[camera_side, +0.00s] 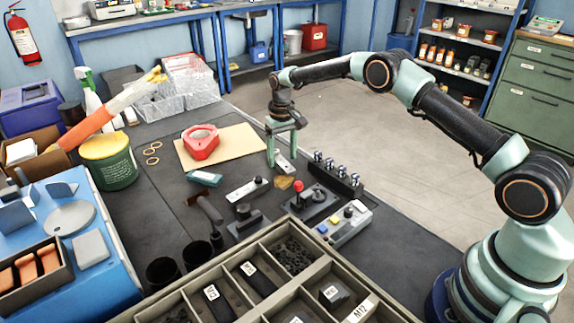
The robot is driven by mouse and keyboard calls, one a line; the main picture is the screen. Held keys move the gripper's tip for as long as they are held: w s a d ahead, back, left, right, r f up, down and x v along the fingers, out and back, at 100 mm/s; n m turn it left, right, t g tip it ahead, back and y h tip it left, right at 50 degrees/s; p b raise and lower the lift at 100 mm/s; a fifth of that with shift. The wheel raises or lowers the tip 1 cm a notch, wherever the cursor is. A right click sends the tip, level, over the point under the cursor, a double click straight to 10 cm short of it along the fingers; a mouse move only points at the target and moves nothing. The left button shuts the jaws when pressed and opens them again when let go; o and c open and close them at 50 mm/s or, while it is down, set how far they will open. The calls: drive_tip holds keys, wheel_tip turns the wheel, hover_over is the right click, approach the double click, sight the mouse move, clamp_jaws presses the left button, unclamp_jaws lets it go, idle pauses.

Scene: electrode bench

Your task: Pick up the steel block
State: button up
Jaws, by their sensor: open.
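My gripper (282,160) points down over the dark bench mat, with its two pale green fingers apart. A small, light grey metallic block (286,166) lies on the mat at the fingertips, low between them, and looks like the steel block. The fingers partly cover it, and I cannot tell whether they touch it. Another flat grey block (91,248) lies on the blue surface at the left, far from my gripper.
A dark rack of small bottles (337,176) stands close on the right. A joystick box (313,201) and a compartment tray (172,302) are in front.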

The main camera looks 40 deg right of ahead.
drive_tip(key=shift+f, duration=0.85)
clamp_jaws()
drive_tip(key=shift+w+r, duration=0.1)
drive_tip(key=shift+r, duration=0.05)
idle(0.6)
